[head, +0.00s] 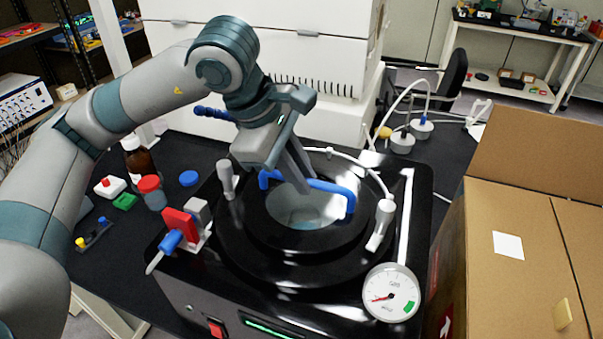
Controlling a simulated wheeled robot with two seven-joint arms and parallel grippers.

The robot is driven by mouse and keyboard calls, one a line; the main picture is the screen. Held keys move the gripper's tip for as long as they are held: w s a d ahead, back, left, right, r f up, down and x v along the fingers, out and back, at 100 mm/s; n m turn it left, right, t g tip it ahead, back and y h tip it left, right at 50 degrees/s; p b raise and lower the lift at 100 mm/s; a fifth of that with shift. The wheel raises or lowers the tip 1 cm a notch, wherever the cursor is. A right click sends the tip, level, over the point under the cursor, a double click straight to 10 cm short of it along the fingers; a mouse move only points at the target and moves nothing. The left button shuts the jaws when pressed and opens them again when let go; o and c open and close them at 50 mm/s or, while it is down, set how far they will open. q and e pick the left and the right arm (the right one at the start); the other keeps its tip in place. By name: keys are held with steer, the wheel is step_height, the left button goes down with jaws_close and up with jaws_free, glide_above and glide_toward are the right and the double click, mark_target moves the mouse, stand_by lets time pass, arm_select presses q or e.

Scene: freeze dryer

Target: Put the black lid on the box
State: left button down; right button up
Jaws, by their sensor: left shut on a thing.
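The black lid (342,236) is round, with a clear round middle and a blue bar handle (330,186) across its top. My left gripper (300,184) reaches down from above and is shut on this handle, its fingers partly hiding it. The lid is over the round black ring on top of the black box (187,292). I cannot tell whether it rests on the ring or is slightly above it. My right gripper is not in view.
A pressure gauge (391,293) stands at the box's front right corner. A red and blue valve (180,230) is at its left. A cardboard box (508,265) is close on the right. Brown bottle (138,160) and small coloured items are on the table at left.

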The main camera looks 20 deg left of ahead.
arm_select(q)
steer(key=shift+f+b, duration=0.25)
steer(key=shift+b, duration=0.2)
stand_by(0.8)
steer(key=c, duration=1.7)
jaws_free()
steer(key=shift+a+f, duration=0.1)
